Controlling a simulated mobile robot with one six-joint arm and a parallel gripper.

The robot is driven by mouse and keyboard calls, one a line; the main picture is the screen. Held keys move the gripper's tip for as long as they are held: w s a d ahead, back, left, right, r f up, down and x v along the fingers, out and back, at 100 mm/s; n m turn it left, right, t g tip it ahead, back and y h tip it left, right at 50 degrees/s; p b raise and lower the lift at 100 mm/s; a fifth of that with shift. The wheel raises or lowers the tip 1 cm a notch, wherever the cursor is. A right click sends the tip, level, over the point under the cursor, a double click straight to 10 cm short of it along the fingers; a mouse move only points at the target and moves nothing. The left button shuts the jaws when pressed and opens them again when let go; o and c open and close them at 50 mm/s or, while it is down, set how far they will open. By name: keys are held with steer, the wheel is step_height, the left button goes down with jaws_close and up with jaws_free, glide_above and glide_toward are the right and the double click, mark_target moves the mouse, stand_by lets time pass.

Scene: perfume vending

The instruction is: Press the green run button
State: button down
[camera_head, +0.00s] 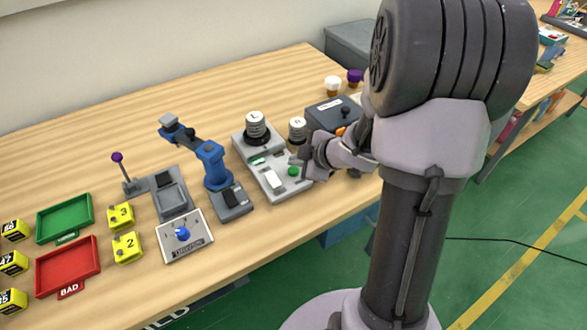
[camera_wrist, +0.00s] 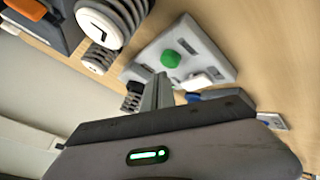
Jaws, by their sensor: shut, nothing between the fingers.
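The green button (camera_head: 293,171) sits on the grey control panel (camera_head: 275,184), near its right edge. In the wrist view the round green button (camera_wrist: 170,59) shows on the light grey panel (camera_wrist: 199,43). My gripper (camera_head: 303,170) is beside the button in the head view, just to its right. In the wrist view my gripper (camera_wrist: 163,78) is shut and empty, its narrow fingers pointing toward the button. The fingertips appear close to it, but I cannot tell whether they touch it.
A dark box (camera_head: 331,112) is behind my gripper. Bare table lies in front of the panel.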

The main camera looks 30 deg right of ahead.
steer(key=shift+f, duration=0.4)
